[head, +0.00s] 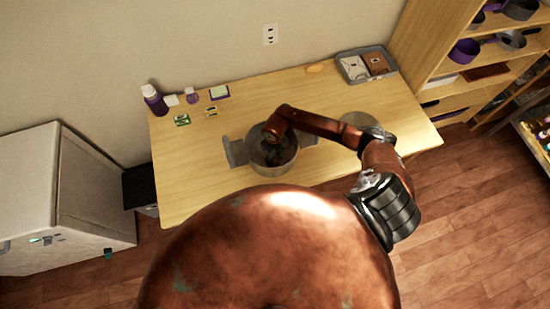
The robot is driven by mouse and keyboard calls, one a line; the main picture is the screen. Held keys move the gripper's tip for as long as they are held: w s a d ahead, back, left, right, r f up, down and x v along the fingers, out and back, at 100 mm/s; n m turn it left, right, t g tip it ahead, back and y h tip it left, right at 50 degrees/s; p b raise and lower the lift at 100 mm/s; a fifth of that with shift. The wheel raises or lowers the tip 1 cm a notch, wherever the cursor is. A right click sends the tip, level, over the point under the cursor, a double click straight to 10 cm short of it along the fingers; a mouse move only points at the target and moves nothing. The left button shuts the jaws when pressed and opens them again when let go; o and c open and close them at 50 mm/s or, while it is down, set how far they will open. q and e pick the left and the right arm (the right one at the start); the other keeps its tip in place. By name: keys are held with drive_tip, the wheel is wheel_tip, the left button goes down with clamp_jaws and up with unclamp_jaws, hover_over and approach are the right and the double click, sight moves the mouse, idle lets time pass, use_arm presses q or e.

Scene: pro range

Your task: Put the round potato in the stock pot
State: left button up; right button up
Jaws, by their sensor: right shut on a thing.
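The stock pot (284,170) is a round metal pot near the front middle of the table, with grey pieces at its left and right sides. My right arm reaches over the table from the right. My right gripper (270,157) points down into the pot's mouth, inside the rim. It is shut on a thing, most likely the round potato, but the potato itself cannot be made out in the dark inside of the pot. My left gripper is not in view.
A round grey dish or lid (358,119) lies right of the pot, partly behind my arm. A grey tray (341,70) is at the back right, with a flat orange-yellow thing (316,68) beside it. A purple bottle (154,100) and small items stand back left.

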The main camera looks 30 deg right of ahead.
sight(274, 158)
drive_tip(key=shift+f, duration=0.25)
drive_tip(key=shift+f, duration=0.15)
drive_tip(key=o, duration=1.2)
drive_tip(key=shift+r+p, duration=2.6)
drive_tip(key=shift+r, duration=1.2)
drive_tip(key=shift+r+p, duration=2.5)
drive_tip(key=shift+r, duration=1.25)
